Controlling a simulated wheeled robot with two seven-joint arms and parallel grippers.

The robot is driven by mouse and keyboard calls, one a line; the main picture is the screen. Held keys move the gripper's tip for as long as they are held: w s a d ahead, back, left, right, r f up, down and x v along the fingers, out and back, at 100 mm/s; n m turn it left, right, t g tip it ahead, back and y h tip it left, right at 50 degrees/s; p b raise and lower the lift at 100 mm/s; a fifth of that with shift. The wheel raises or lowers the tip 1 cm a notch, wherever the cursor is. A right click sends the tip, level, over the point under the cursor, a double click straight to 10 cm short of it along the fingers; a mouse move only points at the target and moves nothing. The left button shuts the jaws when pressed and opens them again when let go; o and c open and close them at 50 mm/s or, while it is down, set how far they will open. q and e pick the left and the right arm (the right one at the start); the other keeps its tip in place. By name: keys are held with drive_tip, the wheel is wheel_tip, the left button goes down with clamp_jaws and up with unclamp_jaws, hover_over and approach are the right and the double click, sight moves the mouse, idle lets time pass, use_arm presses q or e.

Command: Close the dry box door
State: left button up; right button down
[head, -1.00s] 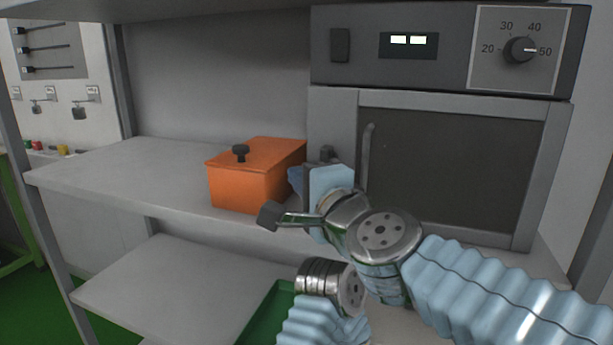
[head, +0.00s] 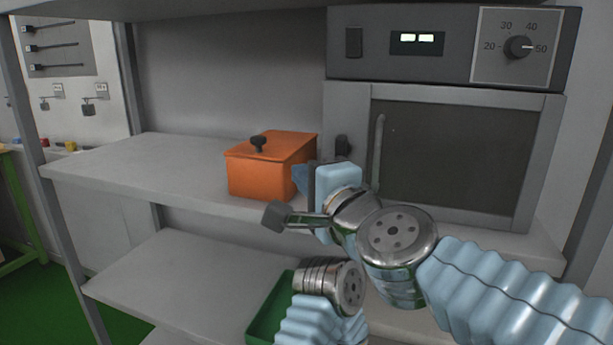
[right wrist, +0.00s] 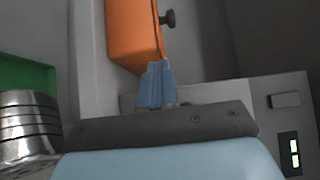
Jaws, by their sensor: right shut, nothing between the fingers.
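The dry box is the grey cabinet with a control panel (head: 455,45) on top. Its door (head: 460,155) has a dark window and a vertical handle (head: 378,150) on the left. The door looks flush with the front; I cannot tell if it is fully shut. My right gripper (head: 300,180) is in front of the shelf, left of and below the handle, overlapping the orange box in the head view. Its blue fingers (right wrist: 155,85) are together and empty in the right wrist view. The door's lower left corner is hidden behind my right arm. My left gripper is not in view.
An orange box (head: 260,175) with a black knob stands on the shelf (head: 130,165), left of the dry box. A green tray (head: 265,315) sits on the lower shelf (head: 170,280). A shelf post (head: 55,200) stands at left. The upper shelf's left part is clear.

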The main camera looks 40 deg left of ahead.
drive_tip(key=s+d, duration=0.3)
drive_tip(key=s, duration=0.5)
drive_tip(key=shift+d, duration=0.2)
